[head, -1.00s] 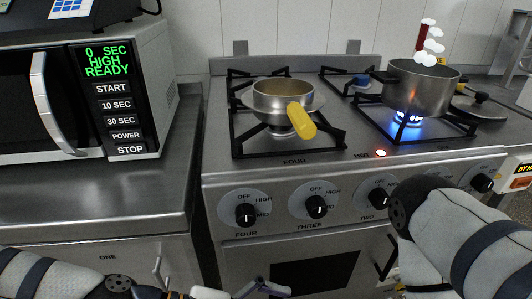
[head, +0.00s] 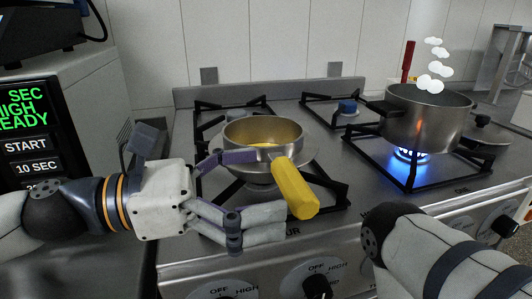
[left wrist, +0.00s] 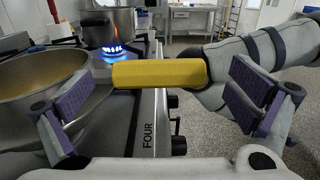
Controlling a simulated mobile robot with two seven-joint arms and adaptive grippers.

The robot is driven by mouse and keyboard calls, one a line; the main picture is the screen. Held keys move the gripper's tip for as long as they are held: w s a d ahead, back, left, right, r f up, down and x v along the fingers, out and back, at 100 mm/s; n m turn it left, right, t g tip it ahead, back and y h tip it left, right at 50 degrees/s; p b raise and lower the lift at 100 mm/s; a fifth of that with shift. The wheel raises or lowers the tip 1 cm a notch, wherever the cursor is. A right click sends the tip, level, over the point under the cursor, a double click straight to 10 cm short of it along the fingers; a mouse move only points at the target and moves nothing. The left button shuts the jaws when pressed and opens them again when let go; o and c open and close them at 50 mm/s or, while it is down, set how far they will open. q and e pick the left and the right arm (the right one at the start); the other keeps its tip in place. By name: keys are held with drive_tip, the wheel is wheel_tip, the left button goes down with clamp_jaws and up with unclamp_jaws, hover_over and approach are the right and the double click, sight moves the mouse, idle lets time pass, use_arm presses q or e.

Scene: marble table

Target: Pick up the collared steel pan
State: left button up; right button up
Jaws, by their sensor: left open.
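The collared steel pan (head: 262,131) sits on the front left burner of the stove, with a wide flat collar around its body and a yellow handle (head: 294,188) toward me. My left gripper (head: 276,190) is open at the pan's near left side, one finger by the pan wall and the other nearer the front. In the left wrist view, the yellow handle (left wrist: 160,73) shows between the two spread fingers (left wrist: 160,105), and the pan body (left wrist: 35,85) is behind the left finger. Whether a finger touches the pan, I cannot tell. My right arm shows at lower right; its gripper is out of view.
A steel pot (head: 425,118) stands over a lit blue flame at the right, with white puffs above it. The microwave (head: 28,145) is at the left. Stove knobs (head: 317,287) line the front.

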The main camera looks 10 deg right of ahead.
use_arm(q)
drive_tip(key=shift+d, duration=1)
drive_tip(key=shift+w, duration=0.1)
drive_tip(key=c, duration=1.3)
drive_tip(key=s+d+r, duration=0.1)
drive_tip(key=r, duration=0.2)
drive_tip(key=s+d+r+p, duration=0.1)
drive_tip(key=r, duration=0.2)
drive_tip(key=s+d+r+p, duration=0.1)
drive_tip(key=r, duration=0.2)
drive_tip(key=shift+s, duration=0.3)
drive_tip(key=s+d+r, duration=0.1)
drive_tip(key=s+d, duration=0.1)
drive_tip(key=s+d+r, duration=0.1)
drive_tip(key=s+d, duration=0.1)
drive_tip(key=s+d+r, duration=0.2)
drive_tip(key=shift+s+d, duration=0.25)
drive_tip(key=shift+d, duration=0.1)
use_arm(e)
drive_tip(key=shift+t, duration=0.5)
drive_tip(key=w+r, duration=0.3)
